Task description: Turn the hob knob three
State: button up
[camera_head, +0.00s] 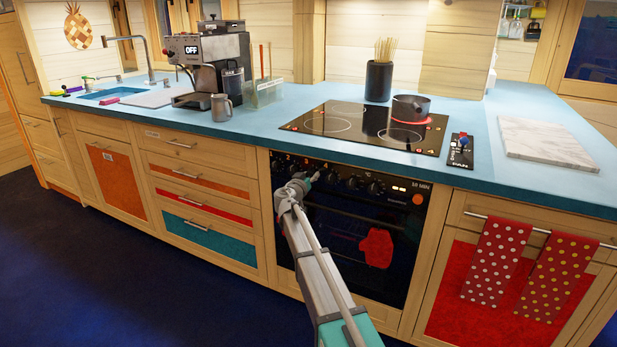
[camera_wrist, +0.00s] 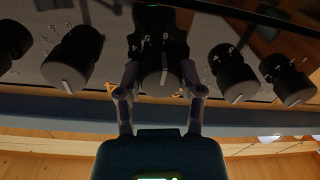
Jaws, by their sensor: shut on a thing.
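A row of black round knobs runs along the dark oven front under the hob (camera_head: 365,128). My gripper (camera_head: 308,180) is at this row, left of the middle, in the head view. In the wrist view my gripper (camera_wrist: 160,85) has one finger on each side of a black hob knob (camera_wrist: 158,50) and is shut on it. This knob has a pale pointer mark and small white digits around it. I cannot read for certain which number the knob bears. In the head view my gripper largely hides the held knob.
Neighbouring knobs (camera_wrist: 73,57) and (camera_wrist: 232,72) stand close on both sides. A dark pan (camera_head: 410,108) sits on a glowing red hob ring. A red oven mitt (camera_head: 376,248) shows on the oven front. Dotted towels (camera_head: 497,262) hang at the right.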

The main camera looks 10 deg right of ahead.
jog(key=shift+w+a, duration=0.1)
jog(key=o, duration=1.2)
jog(key=shift+c, duration=0.2)
jog(key=v, duration=1.2)
